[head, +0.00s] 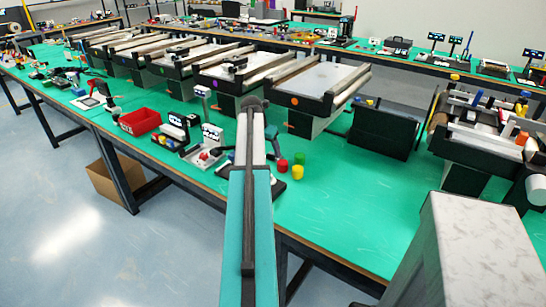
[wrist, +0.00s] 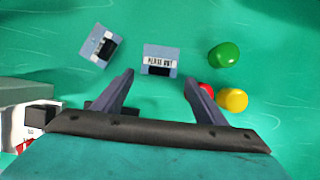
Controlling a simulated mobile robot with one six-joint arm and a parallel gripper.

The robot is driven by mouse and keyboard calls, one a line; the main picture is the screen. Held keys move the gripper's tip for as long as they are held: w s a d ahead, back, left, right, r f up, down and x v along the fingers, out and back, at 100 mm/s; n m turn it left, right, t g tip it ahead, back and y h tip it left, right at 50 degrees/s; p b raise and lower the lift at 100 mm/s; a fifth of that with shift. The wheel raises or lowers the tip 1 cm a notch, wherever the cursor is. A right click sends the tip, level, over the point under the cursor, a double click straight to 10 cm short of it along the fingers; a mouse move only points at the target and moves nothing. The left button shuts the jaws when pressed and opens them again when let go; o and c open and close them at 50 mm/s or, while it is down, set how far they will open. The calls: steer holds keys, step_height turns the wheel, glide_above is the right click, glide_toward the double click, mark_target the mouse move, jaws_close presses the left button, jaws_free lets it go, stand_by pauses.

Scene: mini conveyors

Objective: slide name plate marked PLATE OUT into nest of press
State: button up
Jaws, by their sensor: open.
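A small blue-grey block with a white label (wrist: 160,60), whose text seems to read PLATE OUT, lies on the green bench top in the wrist view. A dark recess or part shows along its near side. A similar labelled block (wrist: 102,45) lies tilted to its left; its text is too small to read. My gripper (wrist: 159,79) is open and empty, with the PLATE OUT block ahead of the gap between its fingers. In the head view my arm hides the gripper and these blocks. I cannot tell for certain which thing is the press or its nest.
Green (wrist: 223,55), yellow (wrist: 232,99) and partly hidden red (wrist: 206,90) round pieces stand by the right finger. A grey and white device (wrist: 30,125) is at lower left. A red bin (head: 140,121) and mini conveyors (head: 308,85) stand farther off. Bench right of the pieces is clear.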

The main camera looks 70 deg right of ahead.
mark_target(271, 156)
steer(key=shift+p+x, duration=0.35)
steer(key=shift+x, duration=1.7)
steer(key=shift+s, duration=0.1)
steer(key=c, duration=0.8)
steer(key=shift+r, duration=0.15)
step_height(271, 156, up, 10)
steer(key=b, duration=0.1)
